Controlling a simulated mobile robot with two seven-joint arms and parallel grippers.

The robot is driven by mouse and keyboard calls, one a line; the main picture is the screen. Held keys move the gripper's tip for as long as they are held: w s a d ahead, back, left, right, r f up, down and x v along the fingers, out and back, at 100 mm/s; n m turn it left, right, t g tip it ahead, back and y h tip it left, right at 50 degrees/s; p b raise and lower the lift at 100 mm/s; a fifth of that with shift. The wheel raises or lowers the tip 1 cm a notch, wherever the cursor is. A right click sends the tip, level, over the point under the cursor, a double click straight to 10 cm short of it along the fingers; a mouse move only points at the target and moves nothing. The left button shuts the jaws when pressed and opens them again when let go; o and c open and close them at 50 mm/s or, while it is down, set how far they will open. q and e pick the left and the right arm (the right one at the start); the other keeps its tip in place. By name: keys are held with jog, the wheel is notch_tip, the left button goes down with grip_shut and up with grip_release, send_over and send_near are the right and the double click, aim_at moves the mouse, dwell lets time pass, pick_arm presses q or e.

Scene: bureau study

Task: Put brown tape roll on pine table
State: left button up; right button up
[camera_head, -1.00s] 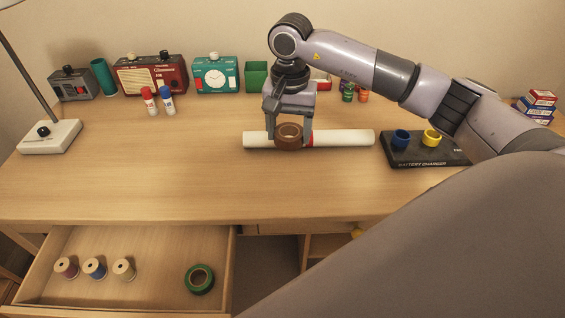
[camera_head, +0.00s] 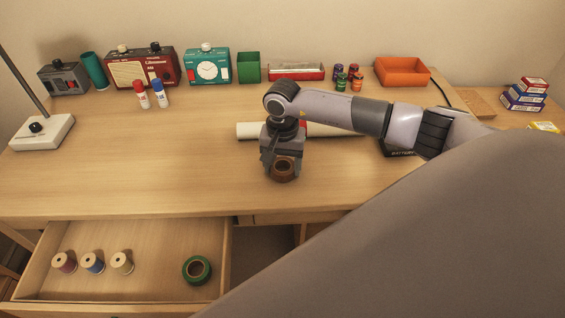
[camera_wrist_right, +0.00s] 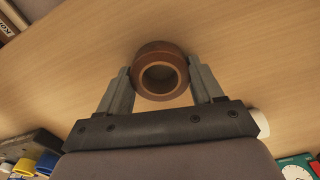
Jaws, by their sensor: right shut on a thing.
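The brown tape roll (camera_head: 284,170) is in the jaws of my right gripper (camera_head: 283,166), over the front middle of the pine desk top (camera_head: 140,180). In the right wrist view the roll (camera_wrist_right: 160,72) sits between the two fingers (camera_wrist_right: 163,80), its round hole facing the camera. Wood fills the background there. I cannot tell whether the roll touches the surface or hangs just above it. Which surface is the pine table is not certain from the views. My left gripper is not in view.
A white rolled tube (camera_head: 330,130) lies behind the gripper, partly hidden by my arm. An open drawer (camera_head: 140,298) holds several spools and a green tape roll (camera_head: 197,269). Radios, a clock and an orange tray (camera_head: 402,72) line the back.

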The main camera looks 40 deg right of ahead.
jog(key=shift+f, duration=0.1)
jog(key=o, duration=1)
jog(key=shift+o, duration=0.2)
jog(key=shift+r, duration=0.5)
notch_tip(320, 180, up, 11)
jog(key=shift+r+b, duration=0.2)
jog(key=shift+b, duration=0.25)
